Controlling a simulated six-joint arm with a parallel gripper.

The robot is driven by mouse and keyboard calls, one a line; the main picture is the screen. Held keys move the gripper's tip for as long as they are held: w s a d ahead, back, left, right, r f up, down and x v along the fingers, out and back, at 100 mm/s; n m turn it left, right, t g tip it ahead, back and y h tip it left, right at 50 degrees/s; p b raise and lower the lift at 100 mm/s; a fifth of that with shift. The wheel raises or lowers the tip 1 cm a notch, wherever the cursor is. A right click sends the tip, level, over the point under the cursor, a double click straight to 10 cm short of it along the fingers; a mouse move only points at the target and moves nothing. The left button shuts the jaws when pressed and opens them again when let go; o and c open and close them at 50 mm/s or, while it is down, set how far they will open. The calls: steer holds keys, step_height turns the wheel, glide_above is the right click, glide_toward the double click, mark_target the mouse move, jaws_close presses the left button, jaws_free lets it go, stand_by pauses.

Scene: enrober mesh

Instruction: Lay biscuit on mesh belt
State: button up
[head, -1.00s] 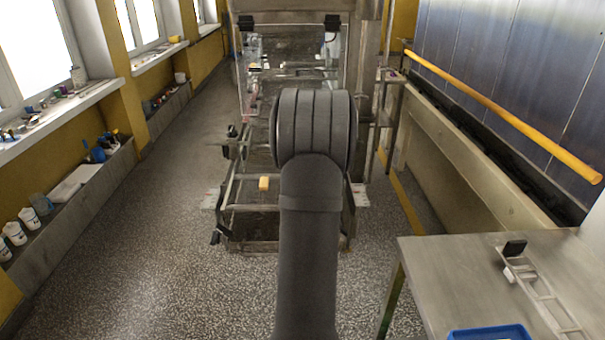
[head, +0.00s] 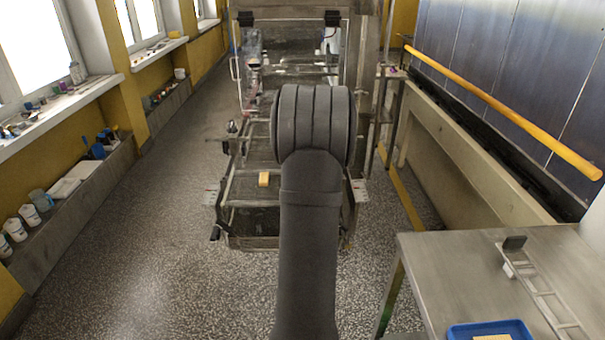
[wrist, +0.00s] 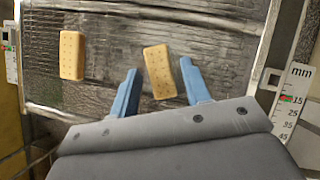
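In the wrist view my gripper (wrist: 158,67) has two blue fingers spread apart. A yellow biscuit (wrist: 159,73) lies between them, slightly tilted, with a visible gap on each side. It appears to lie on the dark mesh belt (wrist: 107,45); any small height above it I cannot tell. Another biscuit (wrist: 71,55) lies flat on the belt to the left, apart from the gripper. In the head view one biscuit (head: 263,179) shows on the mesh belt (head: 240,189), left of my arm. My arm hides the gripper and the biscuit between its fingers there.
A blue tray (head: 456,333) with a biscuit (head: 492,337) partly in view stands on the metal table (head: 430,262) at the lower right. A white scale marked in mm (wrist: 291,100) stands right of the belt. The floor left of the machine is clear.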

steer(key=shift+o, duration=0.2)
steer(key=shift+r, duration=0.1)
steer(key=v, duration=1.7)
steer(key=shift+d, duration=0.1)
steer(key=x, duration=1.7)
steer(key=shift+r, duration=0.1)
